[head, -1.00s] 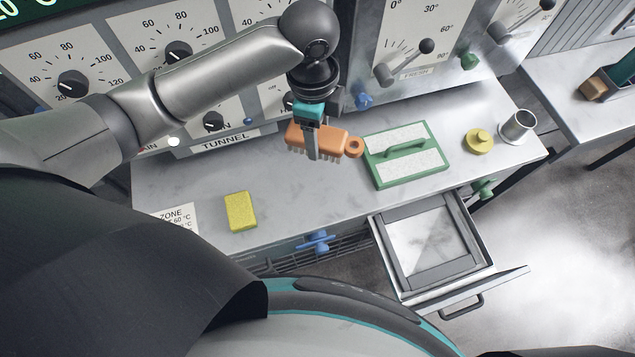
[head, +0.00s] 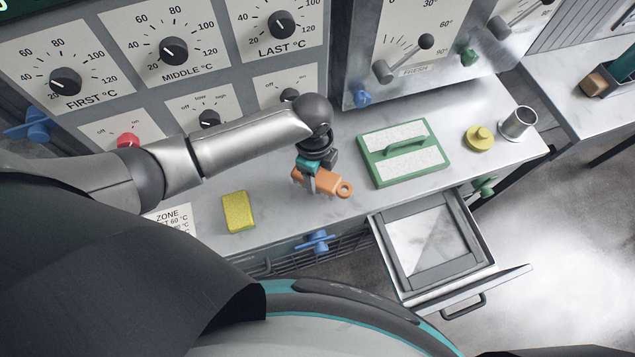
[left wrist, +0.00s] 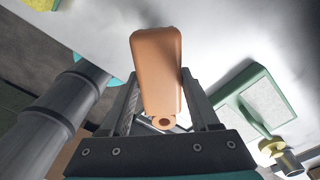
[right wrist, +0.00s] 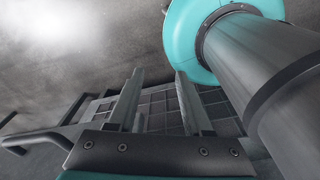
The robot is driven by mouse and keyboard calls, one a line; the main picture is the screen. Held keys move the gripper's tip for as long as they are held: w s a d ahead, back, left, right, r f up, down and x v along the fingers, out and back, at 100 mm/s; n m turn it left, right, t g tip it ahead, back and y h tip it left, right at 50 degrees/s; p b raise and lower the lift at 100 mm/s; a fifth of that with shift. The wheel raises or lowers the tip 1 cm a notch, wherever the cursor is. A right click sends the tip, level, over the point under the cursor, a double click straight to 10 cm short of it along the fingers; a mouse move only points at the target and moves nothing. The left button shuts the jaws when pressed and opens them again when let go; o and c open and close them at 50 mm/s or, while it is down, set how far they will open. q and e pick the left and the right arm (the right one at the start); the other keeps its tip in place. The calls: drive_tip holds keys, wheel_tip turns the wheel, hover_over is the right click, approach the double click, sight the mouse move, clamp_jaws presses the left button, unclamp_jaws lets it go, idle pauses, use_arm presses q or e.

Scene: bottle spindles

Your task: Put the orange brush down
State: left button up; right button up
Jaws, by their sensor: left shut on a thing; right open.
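The orange brush (head: 330,184) has a ring at its right end and is held in my left gripper (head: 309,181), at the front part of the counter between the yellow sponge and the green-framed board. The left wrist view also shows the brush (left wrist: 158,72) between the two fingers. Its bristles are hidden now, and I cannot tell whether it touches the counter. My right gripper (right wrist: 158,102) is open and empty, seen only in the right wrist view, above the floor area and a dark grid.
A yellow sponge (head: 239,211) lies left of the brush. The green-framed board (head: 371,168), a yellow round piece (head: 479,138) and a metal cup (head: 517,124) stand to the right. An open drawer (head: 480,270) juts out in front. A blue knob (head: 317,242) sits on the counter's front.

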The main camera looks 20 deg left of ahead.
sight(318, 184)
use_arm(q)
drive_tip(key=shift+f+b, duration=0.45)
drive_tip(key=shift+f, duration=1.65)
drive_tip(key=shift+f, duration=0.15)
drive_tip(key=o, duration=1.3)
drive_tip(key=r+p, duration=0.1)
drive_tip(key=r, duration=0.7)
drive_tip(key=r+p, duration=0.1)
drive_tip(key=r, duration=0.3)
drive_tip(key=shift+a+r+p, duration=0.2)
drive_tip(key=shift+a+p, duration=0.1)
drive_tip(key=shift+s+f, duration=0.1)
